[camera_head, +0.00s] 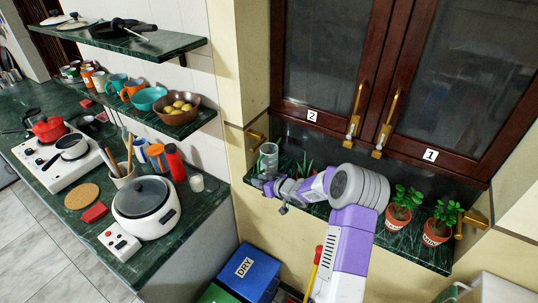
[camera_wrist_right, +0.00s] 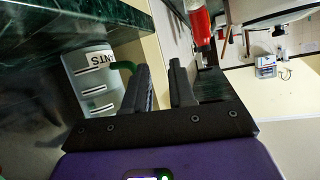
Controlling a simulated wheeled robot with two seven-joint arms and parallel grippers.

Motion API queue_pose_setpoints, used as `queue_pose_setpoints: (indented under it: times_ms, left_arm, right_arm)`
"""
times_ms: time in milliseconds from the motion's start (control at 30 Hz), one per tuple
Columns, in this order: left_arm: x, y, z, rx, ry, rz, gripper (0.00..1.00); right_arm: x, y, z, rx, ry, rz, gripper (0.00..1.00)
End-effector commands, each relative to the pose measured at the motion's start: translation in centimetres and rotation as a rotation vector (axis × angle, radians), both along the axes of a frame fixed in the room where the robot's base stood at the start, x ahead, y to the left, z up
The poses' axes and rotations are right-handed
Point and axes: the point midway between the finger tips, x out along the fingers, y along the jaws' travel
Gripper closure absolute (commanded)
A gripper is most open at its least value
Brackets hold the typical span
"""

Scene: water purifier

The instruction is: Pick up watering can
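The watering can (camera_wrist_right: 92,72) shows in the right wrist view as a pale translucent container with a label ending in "NTS" and a green handle (camera_wrist_right: 124,68). My right gripper (camera_wrist_right: 160,64) has its two dark fingers apart. The handle runs behind one finger; I cannot tell whether it lies between them. In the head view, my right gripper (camera_head: 260,185) is low over the green marble sill, just below a clear upright container (camera_head: 268,158). I cannot tell surely whether that is the can. My left gripper is not in view.
Two potted plants (camera_head: 399,210) (camera_head: 438,226) stand at the sill's right end. Cabinet doors (camera_head: 335,60) with brass handles are behind. A blue bin (camera_head: 247,272) marked "DRY" is below. The counter at left holds a rice cooker (camera_head: 147,208) and a red bottle (camera_head: 175,162).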

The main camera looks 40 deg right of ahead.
Motion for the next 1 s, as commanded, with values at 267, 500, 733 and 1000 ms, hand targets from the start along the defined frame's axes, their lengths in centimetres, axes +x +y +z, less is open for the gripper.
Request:
queue_pose_setpoints:
  times_ms: [267, 500, 733, 1000]
  left_arm:
    - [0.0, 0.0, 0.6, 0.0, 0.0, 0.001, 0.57]
    - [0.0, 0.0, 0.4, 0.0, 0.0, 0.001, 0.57]
    - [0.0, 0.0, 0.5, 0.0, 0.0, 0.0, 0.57]
    - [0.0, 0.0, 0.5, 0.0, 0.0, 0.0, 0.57]
  right_arm:
    - [0.2, -3.6, 3.1, -0.09, -0.044, 0.007, 0.76]
    - [2.8, -3.4, 1.9, -0.089, -0.043, 0.007, 0.76]
    - [5.8, -3.2, 0.8, -0.089, -0.042, 0.007, 0.76]
    - [6.4, -3.2, 0.6, -0.089, -0.042, 0.006, 0.76]
